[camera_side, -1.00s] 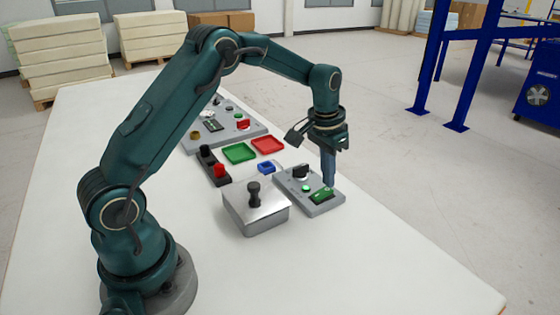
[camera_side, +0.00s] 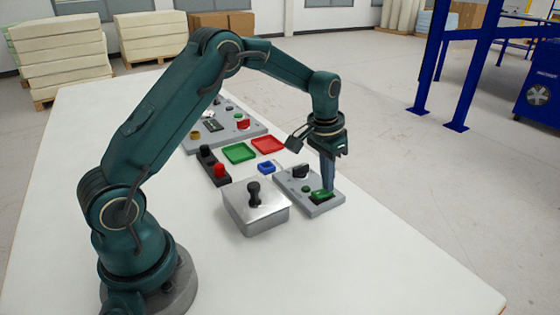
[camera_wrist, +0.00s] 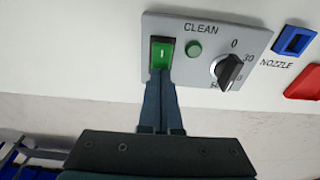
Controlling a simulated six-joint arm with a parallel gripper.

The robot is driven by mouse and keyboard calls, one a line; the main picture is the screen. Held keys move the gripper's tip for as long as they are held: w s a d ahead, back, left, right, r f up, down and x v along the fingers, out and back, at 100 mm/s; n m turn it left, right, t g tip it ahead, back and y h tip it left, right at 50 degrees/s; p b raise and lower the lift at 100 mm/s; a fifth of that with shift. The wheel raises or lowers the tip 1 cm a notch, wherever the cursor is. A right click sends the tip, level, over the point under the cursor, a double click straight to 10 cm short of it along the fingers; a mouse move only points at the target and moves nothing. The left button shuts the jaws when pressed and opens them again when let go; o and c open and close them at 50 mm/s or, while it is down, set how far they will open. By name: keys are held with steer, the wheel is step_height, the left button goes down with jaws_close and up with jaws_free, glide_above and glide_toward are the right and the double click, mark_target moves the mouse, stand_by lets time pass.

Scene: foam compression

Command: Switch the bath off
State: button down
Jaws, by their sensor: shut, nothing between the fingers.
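The grey control panel marked CLEAN (camera_side: 325,209) lies on the table beside the steel bath with its black-knobbed lid (camera_side: 262,216). The panel has a green rocker switch (camera_wrist: 161,52), a round green lamp (camera_wrist: 194,48) that looks dark, and a black dial (camera_wrist: 228,72) with numbers around it. The rocker switch also shows in the side view (camera_side: 321,195). My gripper (camera_wrist: 160,78) is shut and empty, pointing down, with its tips at the lower end of the rocker in the wrist view. The tips look to be touching it or just above it.
A blue nozzle holder (camera_side: 266,167), a red tray (camera_side: 268,144) and a green tray (camera_side: 239,153) lie behind the bath. A black holder with red and black knobs (camera_side: 213,166) stands to their left. The table's front right is clear.

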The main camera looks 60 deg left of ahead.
step_height(320, 180, up, 7)
stand_by(0.8)
